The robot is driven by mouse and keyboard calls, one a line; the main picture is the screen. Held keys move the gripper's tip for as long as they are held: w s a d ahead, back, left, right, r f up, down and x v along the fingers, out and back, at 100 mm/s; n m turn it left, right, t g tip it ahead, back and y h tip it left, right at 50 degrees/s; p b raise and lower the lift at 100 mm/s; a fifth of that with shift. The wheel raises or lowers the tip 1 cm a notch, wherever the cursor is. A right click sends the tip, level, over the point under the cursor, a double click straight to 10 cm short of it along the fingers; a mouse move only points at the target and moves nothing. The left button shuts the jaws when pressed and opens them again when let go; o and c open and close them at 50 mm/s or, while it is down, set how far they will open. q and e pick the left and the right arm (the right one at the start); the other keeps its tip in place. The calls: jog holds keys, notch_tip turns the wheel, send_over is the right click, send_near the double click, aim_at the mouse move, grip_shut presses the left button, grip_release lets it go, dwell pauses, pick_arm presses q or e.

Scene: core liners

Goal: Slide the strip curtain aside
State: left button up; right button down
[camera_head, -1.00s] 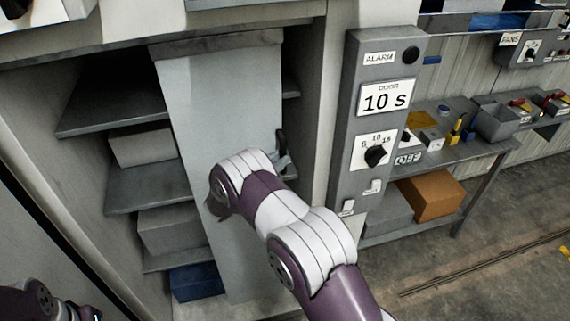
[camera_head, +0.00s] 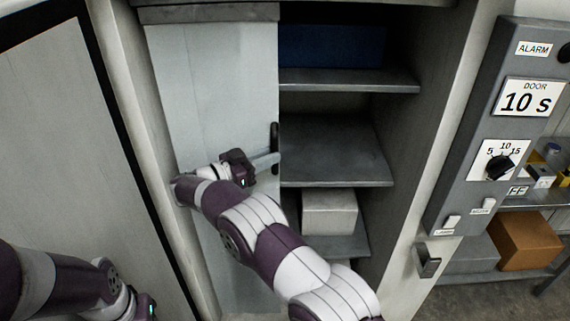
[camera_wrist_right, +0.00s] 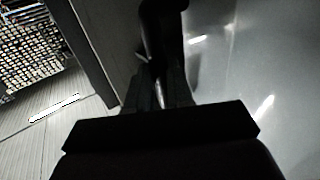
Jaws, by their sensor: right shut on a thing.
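The strip curtain (camera_head: 215,80) is a pale, translucent sheet hanging from a grey top rail (camera_head: 205,12). It covers the left part of the shelf opening in the head view. A black upright handle (camera_head: 275,138) sits at its right edge. My right gripper (camera_head: 268,161) is shut on this handle; the handle also shows between the fingers in the right wrist view (camera_wrist_right: 160,30). The curtain's lower part is partly hidden behind my right arm. My left gripper (camera_head: 146,308) is at the bottom left, cut by the frame edge, and its fingers do not show clearly.
The opening's right part is uncovered, with grey shelves (camera_head: 335,150), a blue box (camera_head: 330,45) and a pale box (camera_head: 329,211). A grey control panel (camera_head: 490,130) reading "DOOR 10 s" stands on the right. A flat grey panel (camera_head: 70,140) is at the left.

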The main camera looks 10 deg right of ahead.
jog(key=shift+w+a+r, duration=0.15)
jog(key=shift+a+r, duration=0.05)
jog(key=shift+a, duration=0.2)
jog(key=c, duration=1)
grip_release()
jog(key=shift+a, duration=0.25)
jog(key=shift+f, duration=0.1)
jog(key=b+v, duration=0.2)
jog(key=v, duration=0.5)
jog(key=shift+a, duration=0.2)
